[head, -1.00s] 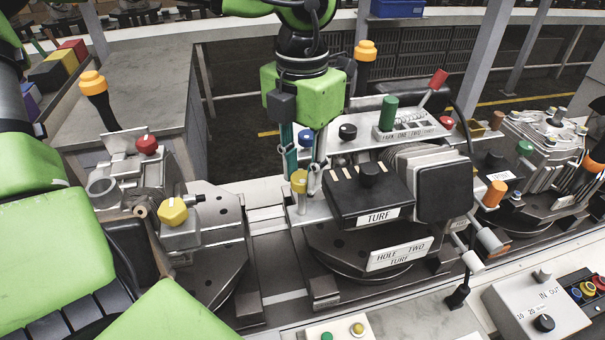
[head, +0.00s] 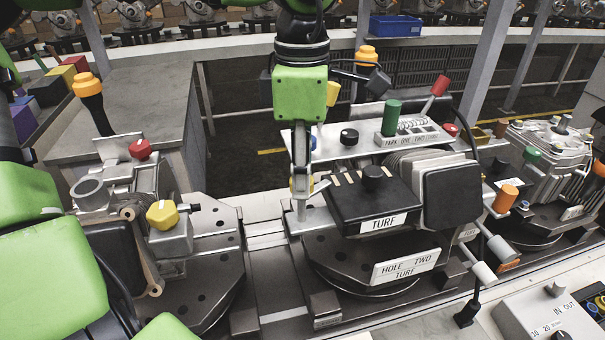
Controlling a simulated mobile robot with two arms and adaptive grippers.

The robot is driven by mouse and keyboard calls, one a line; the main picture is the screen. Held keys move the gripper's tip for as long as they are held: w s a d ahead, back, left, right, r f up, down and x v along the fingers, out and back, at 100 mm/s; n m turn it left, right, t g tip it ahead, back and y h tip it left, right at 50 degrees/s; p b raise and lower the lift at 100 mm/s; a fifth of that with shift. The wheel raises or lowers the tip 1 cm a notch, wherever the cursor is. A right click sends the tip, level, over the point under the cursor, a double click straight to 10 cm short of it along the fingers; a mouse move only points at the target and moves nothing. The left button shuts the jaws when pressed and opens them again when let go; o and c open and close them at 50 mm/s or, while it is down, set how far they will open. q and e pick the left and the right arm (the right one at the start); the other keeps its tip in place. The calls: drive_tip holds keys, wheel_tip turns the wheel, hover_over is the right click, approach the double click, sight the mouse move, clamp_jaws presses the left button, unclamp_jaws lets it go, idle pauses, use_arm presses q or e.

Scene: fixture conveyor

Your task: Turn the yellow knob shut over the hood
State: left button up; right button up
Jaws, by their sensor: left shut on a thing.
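The hood is a black block labelled TURF (head: 372,205) with a round black knob on top, in the middle of the head view. A small yellow knob (head: 293,187) sits on a grey post at the hood's left edge. My left gripper (head: 302,183) points straight down with its fingers shut around this knob and hides most of it. I cannot tell how far the knob is turned. My right gripper is not in view.
A larger yellow hexagonal knob (head: 162,214) is on the fixture to the left. A green cylinder (head: 391,118) and a red-tipped lever (head: 439,86) stand behind the hood. A control box (head: 548,310) is at the lower right.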

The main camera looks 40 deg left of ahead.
use_arm(q)
drive_tip(key=m, duration=0.5)
idle(0.7)
drive_tip(key=o, duration=1.1)
wheel_tip(320, 180, up, 12)
drive_tip(key=shift+r, duration=0.1)
